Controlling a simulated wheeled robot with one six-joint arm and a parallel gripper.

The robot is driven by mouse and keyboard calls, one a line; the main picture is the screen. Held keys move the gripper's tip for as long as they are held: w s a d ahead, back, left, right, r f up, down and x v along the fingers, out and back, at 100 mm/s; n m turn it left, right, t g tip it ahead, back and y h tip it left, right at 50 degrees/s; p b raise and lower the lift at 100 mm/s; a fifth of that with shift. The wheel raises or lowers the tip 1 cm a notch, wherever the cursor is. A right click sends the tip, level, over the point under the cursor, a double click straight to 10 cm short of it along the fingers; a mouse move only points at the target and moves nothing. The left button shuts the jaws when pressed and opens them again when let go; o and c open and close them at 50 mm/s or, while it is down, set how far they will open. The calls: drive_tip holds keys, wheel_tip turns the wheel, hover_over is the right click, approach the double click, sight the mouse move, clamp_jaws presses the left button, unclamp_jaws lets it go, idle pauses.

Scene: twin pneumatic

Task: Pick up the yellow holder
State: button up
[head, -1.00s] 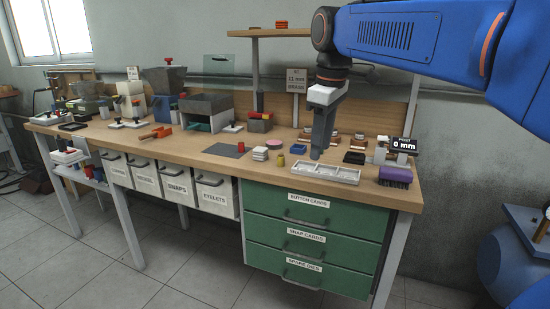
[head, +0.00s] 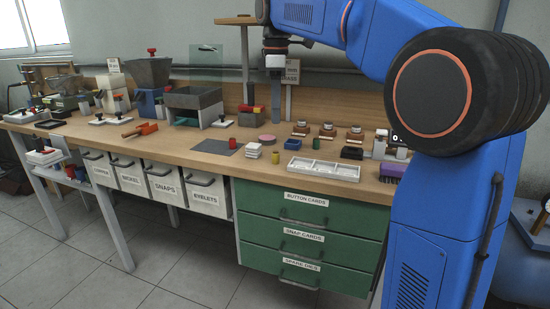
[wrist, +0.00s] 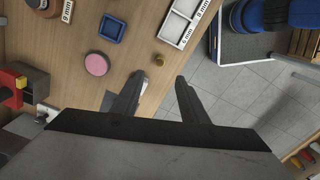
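The yellow holder looks like a small yellow cylinder (head: 275,157) standing near the front edge of the bench, left of the white compartment tray (head: 322,168). In the wrist view a small brass-yellow round piece (wrist: 160,59) shows just beyond my fingertips, close to the bench edge. My gripper (wrist: 160,76) is open, with nothing between its two dark fingers. In the head view my gripper (head: 276,108) hangs pointing down above the bench, further back in the picture than the yellow cylinder and apart from it.
A pink disc (wrist: 96,64) and a blue tray (wrist: 112,28) lie left of the yellow piece in the wrist view. White stacked pieces (head: 253,150) and a dark mat (head: 217,147) are further left. Green drawers (head: 300,215) are below. A purple-topped brush-like item (head: 390,170) is at right.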

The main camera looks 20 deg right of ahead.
sight(276, 151)
wheel_tip(276, 151, down, 13)
drive_tip(key=shift+f, duration=0.1)
idle(0.6)
clamp_jaws()
